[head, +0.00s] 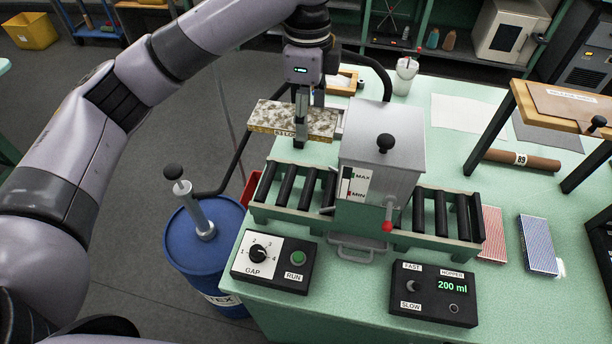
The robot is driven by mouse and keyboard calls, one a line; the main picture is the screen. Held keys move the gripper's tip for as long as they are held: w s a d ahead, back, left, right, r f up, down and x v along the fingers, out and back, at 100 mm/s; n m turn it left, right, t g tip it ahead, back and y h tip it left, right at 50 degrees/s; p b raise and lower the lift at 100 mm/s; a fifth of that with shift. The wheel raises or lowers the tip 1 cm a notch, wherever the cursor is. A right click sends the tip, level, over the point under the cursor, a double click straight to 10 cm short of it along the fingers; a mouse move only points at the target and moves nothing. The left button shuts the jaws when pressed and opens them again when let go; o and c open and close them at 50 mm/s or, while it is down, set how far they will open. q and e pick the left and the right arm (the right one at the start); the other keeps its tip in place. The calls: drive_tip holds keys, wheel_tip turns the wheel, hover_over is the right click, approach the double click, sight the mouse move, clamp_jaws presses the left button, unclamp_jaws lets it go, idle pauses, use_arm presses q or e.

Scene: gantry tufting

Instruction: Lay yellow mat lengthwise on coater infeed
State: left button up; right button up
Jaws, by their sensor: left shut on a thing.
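A flat mat (268,115) with a speckled grey-white top and a yellow, lettered front edge hangs in my left gripper (301,136). The gripper is shut on it, pointing down, with a finger in front of the lettered edge. The mat lies roughly level, its long side running left to right. It appears above and behind the left roller bed (290,188) of the coater; its exact height is hard to tell. The coater's grey hopper box (382,150) stands right of the mat, and the mat's right end comes close to it in the picture. My right gripper is not in view.
A second roller bed (440,215) leaves the coater's right side. Control boxes for gap (272,262) and hopper (433,293) stand in front. A blue drum (205,250) with a pump stands left of the table. Striped pads (538,244) and a brown roll (515,161) lie at right.

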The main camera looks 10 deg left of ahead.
sight(307, 186)
use_arm(q)
wheel_tip(307, 186, down, 18)
drive_tip(key=p, duration=0.3)
drive_tip(key=shift+f, duration=0.1)
drive_tip(key=shift+s, duration=0.1)
drive_tip(key=o, duration=1.2)
drive_tip(key=shift+f, duration=0.1)
drive_tip(key=shift+c, duration=0.2)
wheel_tip(307, 186, up, 12)
drive_tip(key=b, duration=0.3)
